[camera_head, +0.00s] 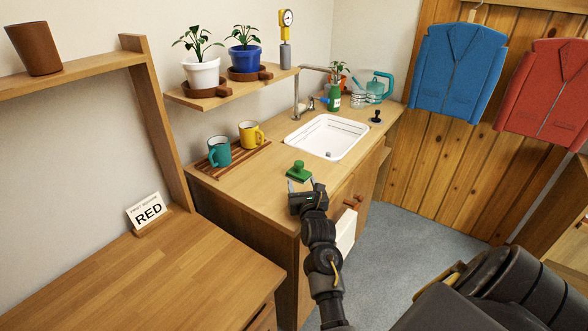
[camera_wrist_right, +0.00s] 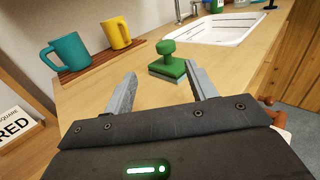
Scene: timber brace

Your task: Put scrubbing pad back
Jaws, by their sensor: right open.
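The scrubbing pad appears to be the green block with a knob on top (camera_head: 299,171); it rests on the wooden counter in front of the sink. It also shows in the right wrist view (camera_wrist_right: 168,62), just beyond the fingertips. My right gripper (camera_head: 301,185) is open and empty, close to the pad on its near side. In the right wrist view the open fingers (camera_wrist_right: 160,82) point toward the pad, which stands nearer the right finger; whether they touch cannot be told. My left gripper is not in view.
The white sink (camera_head: 327,137) is behind the pad. A teal mug (camera_head: 219,151) and a yellow mug (camera_head: 250,134) stand on a slatted wooden rack to the left. A green bottle (camera_head: 334,97) stands behind the sink. The counter (camera_head: 250,190) left of the pad is clear.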

